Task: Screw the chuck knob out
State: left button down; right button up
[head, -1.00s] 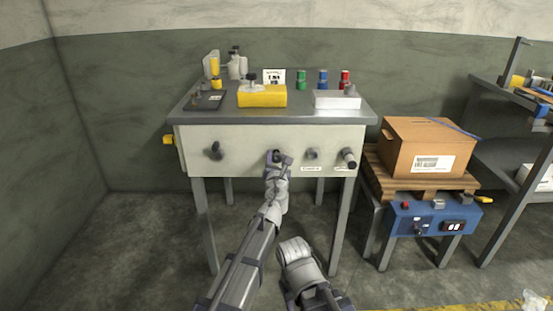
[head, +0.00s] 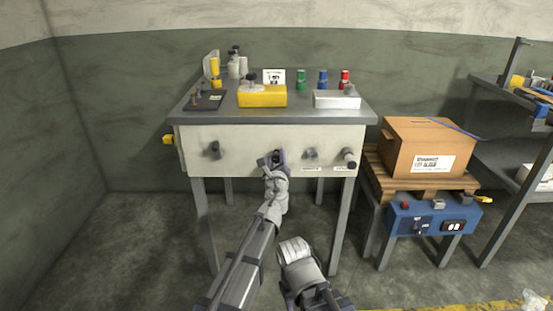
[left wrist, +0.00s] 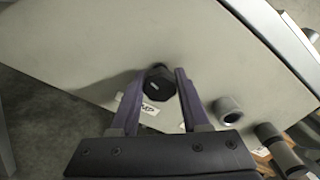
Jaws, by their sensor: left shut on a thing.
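A round black knob (left wrist: 157,83) sits on the pale front panel of the bench (head: 240,137), between my left gripper's two fingers in the left wrist view. My left gripper (left wrist: 160,76) is shut on it, one finger on each side. In the head view the left gripper (head: 277,156) reaches the middle of the panel and hides most of the knob. A white label beside the knob is partly covered, so I cannot read it fully. My right forearm shows low in the head view; its fingers are not visible.
Another dark knob (head: 214,150) is left on the panel. A grey round fitting (head: 311,154) and a protruding cylinder (head: 349,158) are to the right. A yellow block (head: 262,97) and several bottles stand on top. A cardboard box (head: 415,145) sits right of the bench.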

pick_arm(q)
jog(key=n, duration=1.4)
jog(key=shift+n, duration=0.4)
jog(key=n, duration=0.3)
jog(key=shift+n, duration=0.3)
jog(key=n, duration=0.3)
jog(key=shift+w+n, duration=0.1)
jog(key=shift+n, duration=0.2)
jog(key=n, duration=1)
jog(key=shift+n, duration=0.4)
jog(key=n, duration=0.4)
jog(key=shift+n, duration=0.3)
jog(key=n, duration=0.3)
jog(key=shift+n, duration=2.1)
